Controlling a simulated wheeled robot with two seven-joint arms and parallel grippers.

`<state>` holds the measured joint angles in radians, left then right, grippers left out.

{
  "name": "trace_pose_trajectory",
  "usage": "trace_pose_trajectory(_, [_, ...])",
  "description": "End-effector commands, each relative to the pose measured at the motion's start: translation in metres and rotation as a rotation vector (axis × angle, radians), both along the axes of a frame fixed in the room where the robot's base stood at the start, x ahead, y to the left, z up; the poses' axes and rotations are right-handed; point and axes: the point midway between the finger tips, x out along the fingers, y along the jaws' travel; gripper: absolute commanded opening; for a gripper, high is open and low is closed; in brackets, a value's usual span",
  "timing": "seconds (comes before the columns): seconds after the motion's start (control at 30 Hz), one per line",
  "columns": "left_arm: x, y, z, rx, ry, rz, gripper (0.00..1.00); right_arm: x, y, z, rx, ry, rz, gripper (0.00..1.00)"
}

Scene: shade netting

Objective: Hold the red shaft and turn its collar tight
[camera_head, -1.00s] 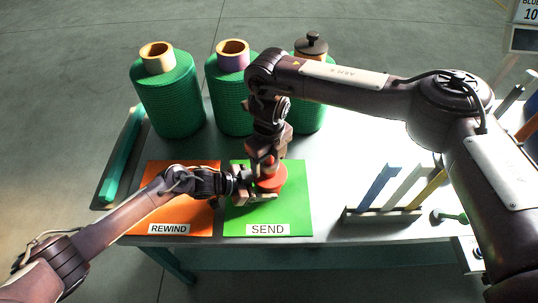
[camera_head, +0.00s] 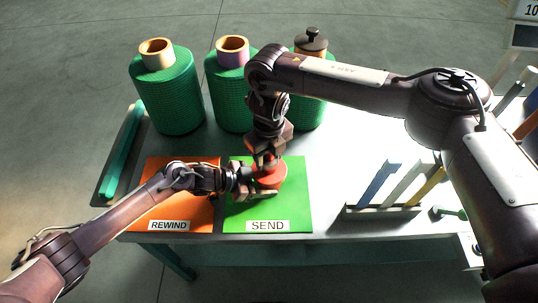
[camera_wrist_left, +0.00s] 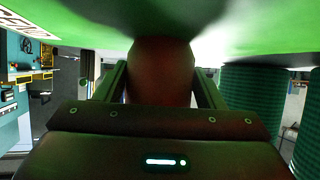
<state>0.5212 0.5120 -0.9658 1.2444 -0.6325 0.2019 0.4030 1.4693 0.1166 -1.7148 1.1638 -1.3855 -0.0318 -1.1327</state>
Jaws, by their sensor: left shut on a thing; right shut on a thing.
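The red shaft (camera_head: 268,177) stands on the green SEND mat (camera_head: 296,210), with a wide round red part showing between my grippers. My left gripper (camera_head: 258,187) comes in low from the left and is shut on the red shaft. The left wrist view shows the dark red shaft (camera_wrist_left: 160,72) between its two fingers. My right gripper (camera_head: 266,160) points down from above and is shut on the top of the shaft piece, where the collar would sit. The collar itself is mostly hidden by the right fingers.
Two green rolls (camera_head: 168,95) (camera_head: 232,98) and a third with a dark knobbed top (camera_head: 311,45) stand along the back. An orange REWIND mat (camera_head: 180,212) lies left. A rack with blue, white and yellow bars (camera_head: 380,212) stands right. A green bar (camera_head: 122,150) lies at the left edge.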

Motion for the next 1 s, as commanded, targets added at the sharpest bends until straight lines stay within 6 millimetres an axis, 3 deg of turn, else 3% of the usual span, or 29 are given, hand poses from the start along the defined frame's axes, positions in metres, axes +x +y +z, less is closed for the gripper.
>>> trace_pose_trajectory(0.1, [0.0, 0.002, -0.003, 0.007, 0.004, 0.005, 0.26, -0.001, 0.0, -0.001, 0.001, 0.003, -0.115, 0.02])
trace_pose_trajectory(0.13, [0.0, 0.002, -0.003, 0.007, 0.004, 0.005, 0.26, -0.001, 0.0, -0.001, 0.001, 0.003, -0.13, 0.44])
trace_pose_trajectory(0.3, [0.0, 0.002, -0.003, 0.007, 0.004, 0.005, 0.26, 0.0, 0.0, 0.0, 0.001, 0.002, -0.123, 0.65])
trace_pose_trajectory(0.63, [0.0, 0.002, -0.003, 0.007, 0.004, 0.004, 0.26, 0.0, 0.0, 0.003, 0.0, 0.0, -0.121, 0.65])
trace_pose_trajectory(1.0, [0.0, 0.002, -0.003, 0.006, 0.003, 0.004, 0.26, 0.001, 0.0, 0.033, 0.0, -0.001, -0.121, 0.65])
